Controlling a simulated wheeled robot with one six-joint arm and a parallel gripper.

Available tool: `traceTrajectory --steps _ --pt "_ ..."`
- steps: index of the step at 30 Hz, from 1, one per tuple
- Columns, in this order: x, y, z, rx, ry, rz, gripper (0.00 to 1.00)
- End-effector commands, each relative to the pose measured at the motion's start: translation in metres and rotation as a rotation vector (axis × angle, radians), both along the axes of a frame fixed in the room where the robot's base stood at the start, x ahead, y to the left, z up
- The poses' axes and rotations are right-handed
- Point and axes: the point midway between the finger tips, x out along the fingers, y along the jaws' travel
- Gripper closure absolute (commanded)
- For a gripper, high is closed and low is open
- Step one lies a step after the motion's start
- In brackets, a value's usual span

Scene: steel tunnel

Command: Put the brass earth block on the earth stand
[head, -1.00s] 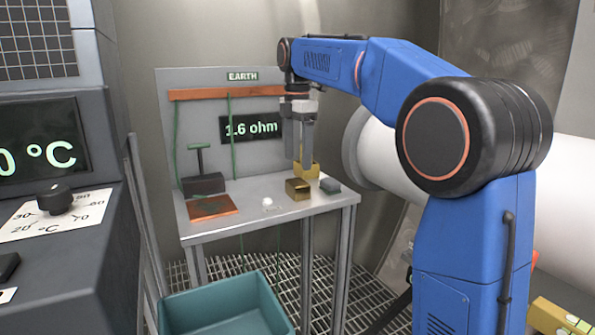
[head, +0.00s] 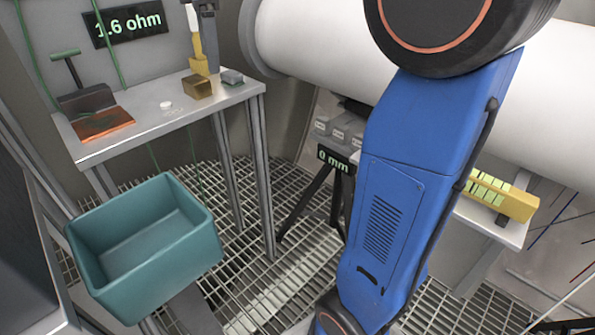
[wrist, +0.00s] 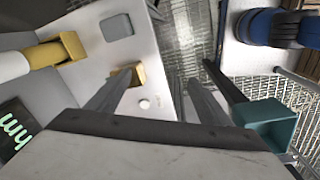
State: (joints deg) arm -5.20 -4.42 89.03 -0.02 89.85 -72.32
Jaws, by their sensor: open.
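A brass block (head: 197,86) rests on the grey table (head: 147,118), near its right end. The copper plate (head: 104,123) lies at the table's left front. I cannot tell which part is meant as the earth stand; the table's back panel carried an EARTH sign in the earlier head view. My gripper (head: 210,62) is at the back right of the table, behind the brass block in the head view. In the wrist view, my gripper (wrist: 160,80) has its fingers wide apart with nothing held. The brass block (wrist: 130,75) shows there partly behind the left finger.
A yellow piece with a white shaft (head: 198,62) stands behind the block. A small grey block (head: 232,78) lies right of it, a white knob (head: 166,105) left. A dark clamp with green handle (head: 87,98) stands by the copper plate. A teal bin (head: 145,250) stands in front.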

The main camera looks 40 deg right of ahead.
Motion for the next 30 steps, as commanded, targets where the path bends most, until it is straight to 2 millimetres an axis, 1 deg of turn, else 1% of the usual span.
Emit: traceTrajectory --steps 1,3,8,14,20,21,26,27,30 --pt "-0.016 -0.004 -0.005 0.006 -0.013 -0.054 0.27" --pt "-0.033 -0.008 -0.014 0.017 -0.032 -0.134 0.27" --pt "-0.074 -0.016 -0.039 0.046 -0.072 -0.317 0.27" --pt "-0.124 -0.026 -0.076 0.091 -0.122 -0.544 0.27" --pt "-0.174 -0.033 -0.119 0.149 -0.169 -0.769 0.27" --pt "-0.184 -0.034 -0.129 0.161 -0.177 -0.813 0.27" --pt "-0.222 -0.039 -0.170 0.216 -0.211 -0.992 0.27" --pt "-0.231 -0.040 -0.181 0.231 -0.219 -1.035 0.27" --pt "-0.252 -0.042 -0.206 0.267 -0.236 -1.136 0.27"
